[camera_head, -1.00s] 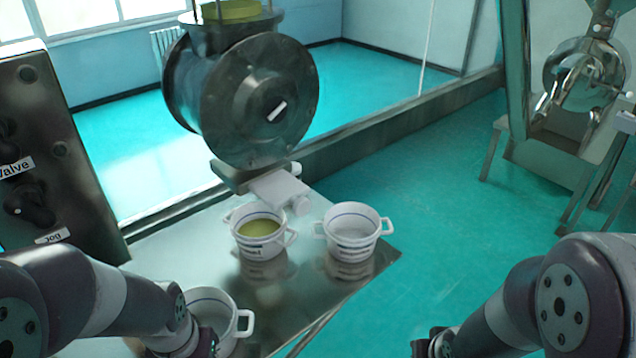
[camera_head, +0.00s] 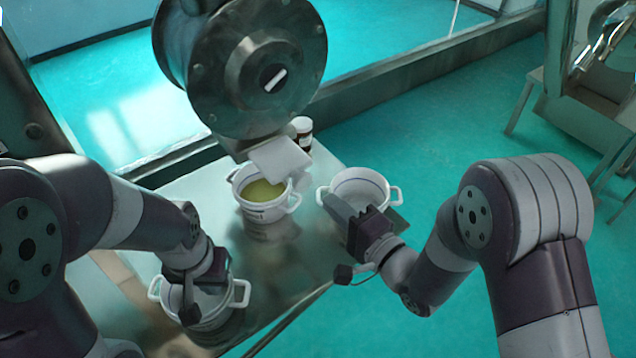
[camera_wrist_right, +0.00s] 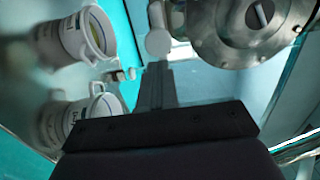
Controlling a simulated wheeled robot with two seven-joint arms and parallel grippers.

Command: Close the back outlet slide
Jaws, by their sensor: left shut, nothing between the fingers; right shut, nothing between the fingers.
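The metal drum (camera_head: 262,75) of the sieve hangs over the table, with a pale outlet slide (camera_head: 280,158) sticking out below it, above the pot with yellow-green contents (camera_head: 262,195). In the right wrist view a pale piece (camera_wrist_right: 158,38) shows beside the drum (camera_wrist_right: 250,28). I cannot tell from these views how far the slide is in. My right gripper (camera_head: 338,207) is shut and empty, in front of the right white pot, apart from the slide. Its fingers also show in the right wrist view (camera_wrist_right: 155,85). My left gripper (camera_head: 195,300) is shut and empty over the near pot.
The right white pot (camera_head: 360,184) and near white pot (camera_head: 236,300) stand on the metal table (camera_head: 200,195). A small dark jar with a white lid (camera_head: 302,128) is behind the slide. A metal machine stands at upper right.

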